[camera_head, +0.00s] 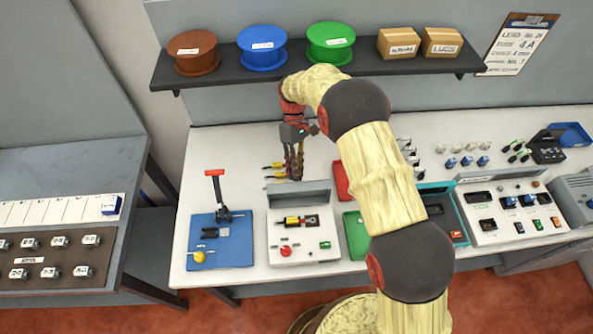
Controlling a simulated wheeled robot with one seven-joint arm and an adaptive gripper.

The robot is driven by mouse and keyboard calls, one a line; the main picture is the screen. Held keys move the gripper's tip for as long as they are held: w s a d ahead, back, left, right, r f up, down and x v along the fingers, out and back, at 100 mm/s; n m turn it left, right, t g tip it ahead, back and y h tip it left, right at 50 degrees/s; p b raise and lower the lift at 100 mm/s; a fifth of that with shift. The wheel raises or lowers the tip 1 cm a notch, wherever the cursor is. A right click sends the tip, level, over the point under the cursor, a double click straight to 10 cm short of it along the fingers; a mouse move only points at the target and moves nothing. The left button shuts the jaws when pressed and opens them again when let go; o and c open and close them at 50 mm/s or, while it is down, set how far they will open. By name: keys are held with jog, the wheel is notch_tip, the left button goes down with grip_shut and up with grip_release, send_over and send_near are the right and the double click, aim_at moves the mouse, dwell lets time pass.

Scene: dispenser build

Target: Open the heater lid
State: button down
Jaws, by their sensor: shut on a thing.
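The heater (305,254) is a white-grey box on the bench, with a red button and a green button on its front. Its lid (313,194) appears as a grey panel raised at the back, so the recess in front shows. A black-and-yellow piece (292,221) lies in that recess. My gripper (295,174) points down at the lid's upper edge and is shut on it. The fingertips are small here, and the exact contact is hard to see.
Yellow-handled tools (273,167) lie beside my gripper. A blue press with a red-handled lever (218,238) stands left of the heater. Red (341,181) and green (354,234) trays lie to its right, partly behind my arm. A shelf (222,78) with spools hangs above.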

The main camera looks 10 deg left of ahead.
jog(key=c, duration=1.7)
grip_release()
jog(key=shift+s+d+f, duration=0.25)
jog(key=shift+d+f, duration=0.05)
jog(key=shift+f, duration=0.3)
jog(key=shift+s+d+f, duration=0.2)
jog(key=shift+d+f, duration=0.05)
jog(key=shift+f, duration=0.3)
jog(key=shift+o, duration=0.4)
jog(key=shift+s+a, duration=0.15)
jog(key=shift+a, duration=0.1)
jog(key=shift+r, duration=0.1)
notch_tip(320, 180, up, 11)
jog(key=shift+w+a, duration=0.25)
jog(key=shift+a, duration=0.05)
